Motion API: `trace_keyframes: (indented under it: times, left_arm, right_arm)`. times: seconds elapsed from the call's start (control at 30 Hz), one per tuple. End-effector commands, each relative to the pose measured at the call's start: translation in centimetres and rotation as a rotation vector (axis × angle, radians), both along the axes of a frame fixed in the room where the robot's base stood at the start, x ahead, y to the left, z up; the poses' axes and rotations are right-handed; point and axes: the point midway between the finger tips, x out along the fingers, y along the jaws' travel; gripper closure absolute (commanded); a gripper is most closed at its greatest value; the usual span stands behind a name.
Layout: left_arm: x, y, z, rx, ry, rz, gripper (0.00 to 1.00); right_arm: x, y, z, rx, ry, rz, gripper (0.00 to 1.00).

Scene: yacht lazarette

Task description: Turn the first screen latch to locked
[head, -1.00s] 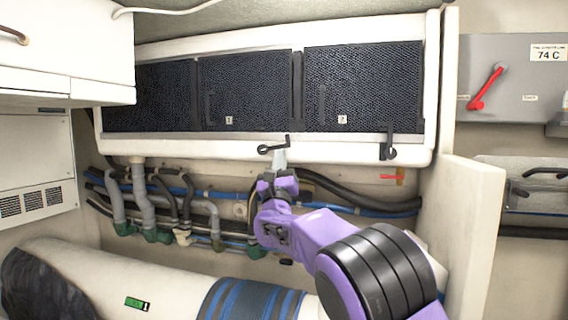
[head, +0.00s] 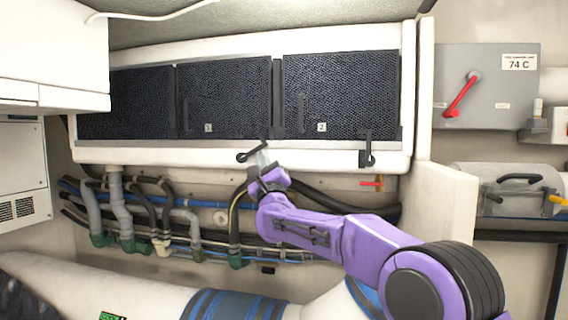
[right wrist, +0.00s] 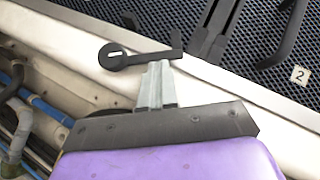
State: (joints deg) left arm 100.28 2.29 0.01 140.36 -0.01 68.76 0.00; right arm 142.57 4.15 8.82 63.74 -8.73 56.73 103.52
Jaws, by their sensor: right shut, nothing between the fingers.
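The first screen latch (head: 252,155) is a dark lever on the white frame below the right end of screen 1 (head: 225,100). Its round pivot is at the left, and its bar slants up to the right in the head view. In the right wrist view the latch (right wrist: 115,57) shows a pale mark on its pivot and a short stub at the bar's end. My right gripper (head: 262,157) is shut and empty. Its fingertips (right wrist: 158,70) are just under the bar, at or close against it; contact is unclear. My left gripper is not in view.
A second latch (head: 367,150) hangs below screen 2 (head: 340,95). Hoses and pipes (head: 150,205) run under the frame. A red-handled switch panel (head: 487,85) is at right, behind a white partition (head: 445,215). A white cabinet (head: 50,50) juts out at upper left.

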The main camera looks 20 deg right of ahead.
Motion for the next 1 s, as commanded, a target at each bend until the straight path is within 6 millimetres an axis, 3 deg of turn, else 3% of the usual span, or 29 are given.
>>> trace_keyframes:
  times: [0.2, 0.8, 1.0]
  left_arm:
    - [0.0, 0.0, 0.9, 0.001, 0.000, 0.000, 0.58]
    - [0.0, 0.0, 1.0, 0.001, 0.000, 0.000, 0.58]
    - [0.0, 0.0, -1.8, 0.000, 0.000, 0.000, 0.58]
  right_arm:
    - [0.4, 1.1, 0.6, -0.066, 0.049, 0.015, 1.00]
    - [0.4, 1.1, 0.5, -0.093, 0.068, 0.015, 1.00]
    - [0.0, 0.3, -2.0, -0.089, 0.068, 0.018, 1.00]
